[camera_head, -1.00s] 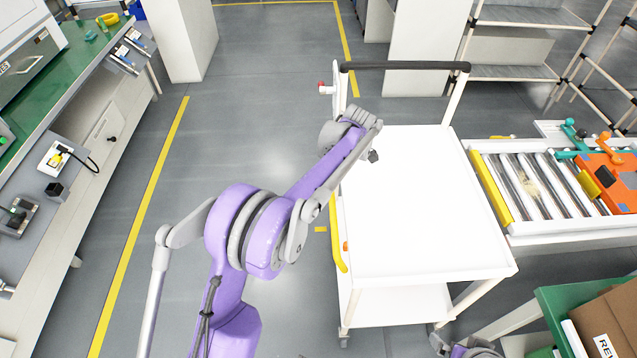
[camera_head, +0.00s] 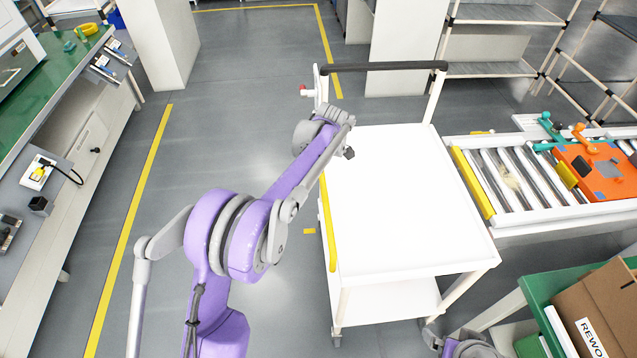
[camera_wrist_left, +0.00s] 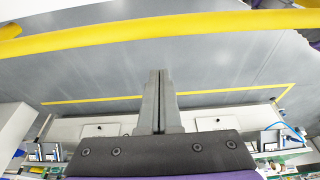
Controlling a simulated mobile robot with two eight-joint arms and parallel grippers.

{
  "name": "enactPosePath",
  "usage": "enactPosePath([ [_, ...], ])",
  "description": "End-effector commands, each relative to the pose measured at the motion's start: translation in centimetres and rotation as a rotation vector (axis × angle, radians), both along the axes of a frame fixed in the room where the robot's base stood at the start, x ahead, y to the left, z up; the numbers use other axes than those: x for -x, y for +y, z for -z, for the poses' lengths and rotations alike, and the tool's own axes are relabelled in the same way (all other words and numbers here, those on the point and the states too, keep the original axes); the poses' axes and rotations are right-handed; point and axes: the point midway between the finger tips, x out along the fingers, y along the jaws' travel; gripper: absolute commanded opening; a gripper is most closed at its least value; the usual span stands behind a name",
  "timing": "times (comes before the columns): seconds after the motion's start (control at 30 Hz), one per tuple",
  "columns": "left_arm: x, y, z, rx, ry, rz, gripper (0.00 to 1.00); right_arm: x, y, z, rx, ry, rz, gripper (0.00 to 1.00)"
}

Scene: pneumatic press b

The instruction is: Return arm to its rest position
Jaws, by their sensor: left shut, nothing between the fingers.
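My left arm (camera_head: 228,235), purple and grey, rises from the lower left of the head view. It reaches up and right, with its far end over the left edge of a white cart (camera_head: 400,225). My left gripper (camera_wrist_left: 160,82) shows in the wrist view with its two grey fingers together and nothing between them. In the head view its fingers cannot be made out behind the wrist. A small part of my right arm (camera_head: 470,345) shows at the bottom edge. Its gripper is out of view.
The cart has a black push bar (camera_head: 385,66) and a yellow side rail (camera_head: 327,225). A roller conveyor (camera_head: 520,180) with an orange fixture (camera_head: 600,172) stands on the right. A cardboard box (camera_head: 595,315) is at lower right. A workbench lines the left, with clear floor (camera_head: 240,110) between.

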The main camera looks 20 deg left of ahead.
Motion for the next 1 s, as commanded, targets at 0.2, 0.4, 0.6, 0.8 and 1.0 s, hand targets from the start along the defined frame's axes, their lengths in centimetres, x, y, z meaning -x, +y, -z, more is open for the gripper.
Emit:
enactPosePath([
  [0.2,-1.1,-2.2,-4.5,0.0,0.001,0.003,0.0,-0.1,0.0,-0.5,0.0,-0.002,0.0,1.0],
  [0.4,-1.9,-3.8,-7.5,0.0,0.0,0.001,0.0,-0.1,0.0,-0.8,0.0,-0.003,0.0,1.0],
  [0.6,-2.2,-4.4,-8.6,0.0,0.0,0.001,0.0,-0.1,0.0,-0.9,0.0,-0.003,0.0,1.0],
  [0.8,-2.0,-4.5,-9.0,0.004,-0.001,0.014,0.0,-0.1,0.0,-1.0,0.0,-0.003,0.0,1.0],
  [1.0,0.9,-4.5,-11.9,0.057,-0.01,0.238,0.0,-0.3,0.0,-1.9,0.0,-0.006,0.0,1.0],
])
